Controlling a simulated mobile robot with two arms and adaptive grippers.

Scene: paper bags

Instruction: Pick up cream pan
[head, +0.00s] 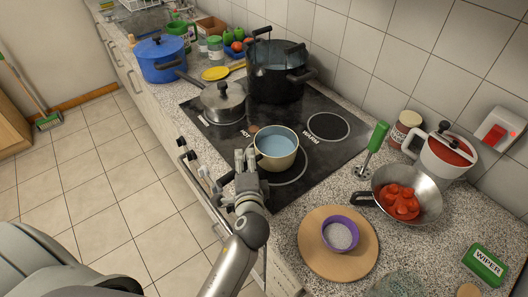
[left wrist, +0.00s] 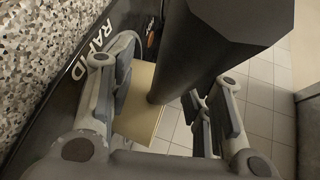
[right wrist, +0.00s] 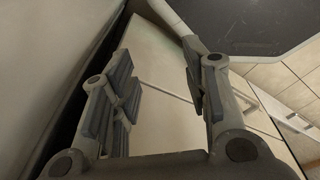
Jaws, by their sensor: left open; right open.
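The cream pan (head: 275,158) sits on the black stove at the front burner, with a blue-grey inside. My left gripper (head: 245,160) is at the pan's near left side, by its dark handle.
A lidded steel pot (head: 222,103) and a large black pot (head: 277,75) stand on the stove behind the pan. To the right are a steel frying pan (head: 428,200), a green-handled tool (head: 377,137) and a round board (head: 312,262) with a purple bowl (head: 340,235).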

